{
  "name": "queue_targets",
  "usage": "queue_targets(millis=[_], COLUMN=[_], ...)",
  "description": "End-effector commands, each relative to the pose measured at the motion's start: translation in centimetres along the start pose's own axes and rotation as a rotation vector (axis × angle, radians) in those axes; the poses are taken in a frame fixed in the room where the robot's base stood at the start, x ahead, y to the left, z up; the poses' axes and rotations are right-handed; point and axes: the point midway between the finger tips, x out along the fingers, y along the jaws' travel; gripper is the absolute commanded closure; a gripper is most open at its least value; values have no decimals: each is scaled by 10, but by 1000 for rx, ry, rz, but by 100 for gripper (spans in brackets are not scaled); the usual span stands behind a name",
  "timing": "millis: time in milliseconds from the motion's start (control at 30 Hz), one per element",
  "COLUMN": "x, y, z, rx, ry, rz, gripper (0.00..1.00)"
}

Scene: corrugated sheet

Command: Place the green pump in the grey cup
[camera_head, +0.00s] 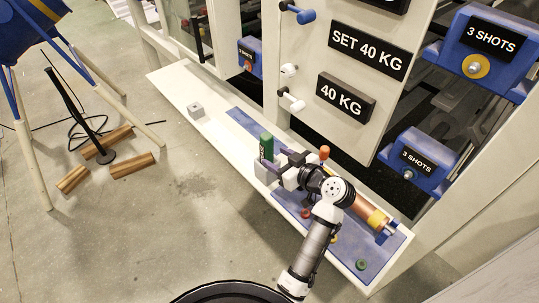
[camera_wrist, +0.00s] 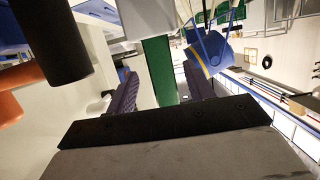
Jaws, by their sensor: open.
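The green pump (camera_head: 266,147) stands upright on the white ledge side of the cabinet, with a pale grey block-like cup (camera_head: 262,173) at its foot. In the wrist view the green pump (camera_wrist: 160,72) shows between my two purple fingers, and its far end meets a pale grey surface (camera_wrist: 150,14). I cannot tell how deep the pump sits in it. My gripper (camera_wrist: 160,88) is open, with a finger on each side of the pump and visible gaps. My gripper also shows in the head view (camera_head: 275,168), partly covering the pump's lower part.
A small grey cube (camera_head: 197,110) sits farther left on the white ledge (camera_head: 172,82). Blue mats, an orange-topped object (camera_head: 324,152) and a small green ring (camera_head: 361,264) lie near my arm. The cabinet panel with signs (camera_head: 345,98) rises close behind.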

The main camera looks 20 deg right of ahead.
Motion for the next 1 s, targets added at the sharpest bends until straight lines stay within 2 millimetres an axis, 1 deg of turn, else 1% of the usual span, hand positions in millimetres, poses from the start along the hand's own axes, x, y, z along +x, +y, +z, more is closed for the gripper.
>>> queue_targets(millis=[33, 200, 300, 400, 533, 1000], x=[-12, -46, -59, -68, -72, -71], y=[0, 0, 0, 0, 0, 0], z=[2, 2, 1, 0, 0, 0], rx=[-2, -1, -1, -1, 0, 0], ry=[0, -1, 1, 0, 0, 0], rz=[4, 3, 2, 0, -1, -1], gripper=[47, 47, 47, 47, 47, 47])
